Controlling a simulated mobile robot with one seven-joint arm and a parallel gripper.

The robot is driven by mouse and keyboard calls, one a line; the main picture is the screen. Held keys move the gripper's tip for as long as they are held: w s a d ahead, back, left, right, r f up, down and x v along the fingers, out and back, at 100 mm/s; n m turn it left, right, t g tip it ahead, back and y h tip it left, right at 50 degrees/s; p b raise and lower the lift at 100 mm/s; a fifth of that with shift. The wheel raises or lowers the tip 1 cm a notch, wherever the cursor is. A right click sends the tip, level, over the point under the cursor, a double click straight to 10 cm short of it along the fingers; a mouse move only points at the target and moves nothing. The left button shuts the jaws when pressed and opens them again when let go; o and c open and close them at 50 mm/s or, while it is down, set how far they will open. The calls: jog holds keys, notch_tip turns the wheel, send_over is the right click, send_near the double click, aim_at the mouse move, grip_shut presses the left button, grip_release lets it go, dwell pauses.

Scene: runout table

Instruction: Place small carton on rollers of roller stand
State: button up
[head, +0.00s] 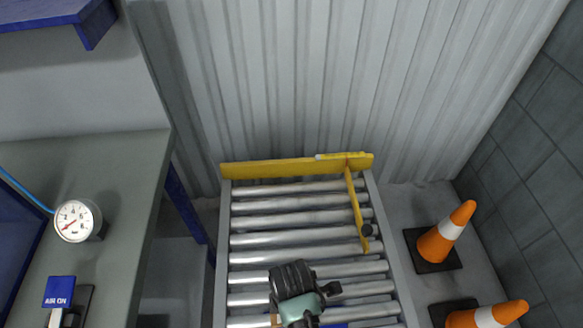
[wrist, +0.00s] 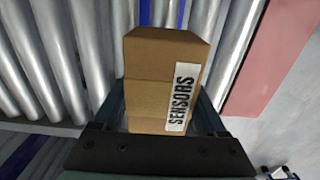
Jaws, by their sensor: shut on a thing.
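The small carton (wrist: 155,85) is a brown box with a white SENSORS label on its right side in the wrist view. My gripper (wrist: 162,100) is shut on it, with one dark finger on each side. In the head view my gripper (head: 298,312) is at the bottom centre, over the near rollers; the carton is almost wholly hidden there. The roller stand (head: 285,241) has several silver rollers in a grey frame, also behind the carton in the wrist view (wrist: 75,55). I cannot tell whether the carton touches the rollers.
A yellow end stop (head: 270,169) closes the stand's far end, and a thin yellow bar (head: 356,212) lies along its right side. A grey bench with a gauge (head: 76,221) stands left. Orange cones (head: 446,234) stand right. The middle rollers are clear.

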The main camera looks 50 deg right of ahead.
jog(key=shift+f, duration=1.15)
jog(key=shift+f, duration=0.1)
jog(key=o, duration=1.4)
notch_tip(320, 180, up, 12)
jog(key=shift+r+p, duration=0.15)
jog(key=shift+p, duration=0.85)
